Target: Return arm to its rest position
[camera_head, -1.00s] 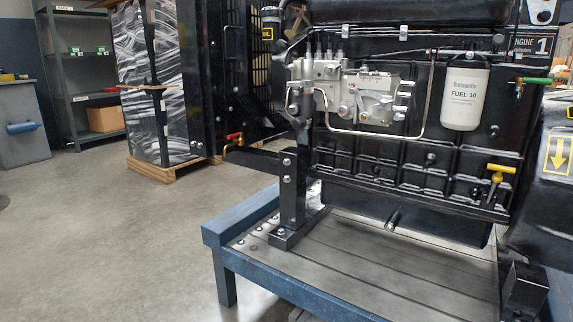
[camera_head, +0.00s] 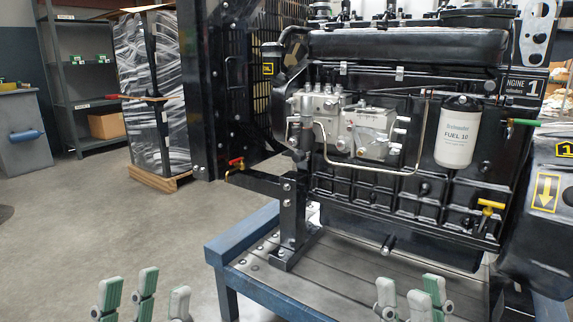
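My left gripper (camera_head: 146,300) shows at the bottom edge, left of centre. Its pale green and grey fingertips stand apart with nothing between them. My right gripper (camera_head: 411,299) shows at the bottom edge, right of centre, in front of the blue-framed bench. Its fingertips are also spread and empty. The fingers point up in the picture. Both arms and the lower parts of both grippers are outside the view. Neither gripper is seen touching the engine (camera_head: 410,190) or the bench (camera_head: 330,283).
The black engine stands on the bench, with a white fuel filter (camera_head: 458,132), a yellow-handled valve (camera_head: 490,205) and a red-handled valve (camera_head: 236,162). A wrapped pallet load (camera_head: 152,95) and grey shelves (camera_head: 85,80) stand behind. The floor at left is clear.

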